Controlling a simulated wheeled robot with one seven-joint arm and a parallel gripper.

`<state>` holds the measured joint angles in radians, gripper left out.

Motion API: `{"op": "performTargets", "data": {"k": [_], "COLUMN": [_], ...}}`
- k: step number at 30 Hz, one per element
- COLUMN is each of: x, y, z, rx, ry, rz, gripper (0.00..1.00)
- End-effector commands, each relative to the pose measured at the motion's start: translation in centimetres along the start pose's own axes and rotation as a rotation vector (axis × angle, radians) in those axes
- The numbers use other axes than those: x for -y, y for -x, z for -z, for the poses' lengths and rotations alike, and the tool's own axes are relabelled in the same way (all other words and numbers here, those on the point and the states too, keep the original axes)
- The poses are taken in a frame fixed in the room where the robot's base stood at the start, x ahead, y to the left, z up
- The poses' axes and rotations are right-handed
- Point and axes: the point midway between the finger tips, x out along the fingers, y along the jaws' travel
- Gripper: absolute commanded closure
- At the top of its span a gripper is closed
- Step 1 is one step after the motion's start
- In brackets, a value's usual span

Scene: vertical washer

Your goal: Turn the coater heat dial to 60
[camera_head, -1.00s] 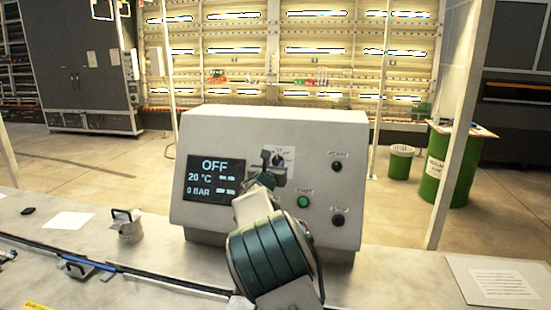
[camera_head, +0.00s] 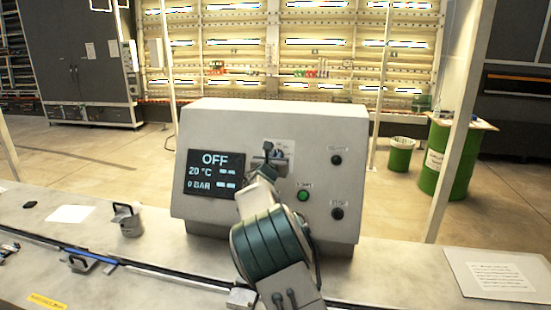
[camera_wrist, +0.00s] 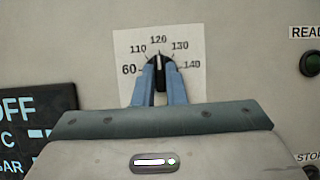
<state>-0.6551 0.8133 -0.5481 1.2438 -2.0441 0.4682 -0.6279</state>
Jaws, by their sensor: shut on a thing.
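The coater heat dial (camera_wrist: 159,60) is a dark knob on a white scale card (camera_wrist: 190,42) marked 60, 110, 120, 130 and 140. In the wrist view its white line points straight up, at 120. My gripper (camera_wrist: 159,68) has its two blue fingers on either side of the knob, shut on it. In the head view my gripper (camera_head: 270,160) is at the panel and covers the dial and much of the card. The machine's screen (camera_head: 215,175) reads OFF, 20 °C and 0 BAR.
The grey machine (camera_head: 310,120) stands on a long bench (camera_head: 400,270). A green start button (camera_head: 303,196) and two dark buttons (camera_head: 337,160) (camera_head: 337,214) lie right of the dial. A metal jug (camera_head: 129,220) stands to the left.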

Motion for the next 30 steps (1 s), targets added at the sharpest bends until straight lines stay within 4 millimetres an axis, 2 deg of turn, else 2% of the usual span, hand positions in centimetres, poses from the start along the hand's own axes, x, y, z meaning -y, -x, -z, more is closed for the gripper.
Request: {"op": "performTargets", "data": {"k": [11, 30], "x": [0.12, 0.63], "y": [0.04, -0.08], "z": [0.51, 0.04], "rx": [0.004, 0.004], "ry": [0.115, 0.61], "rz": [-0.06, -0.305], "gripper": [1.0, 1.0]}}
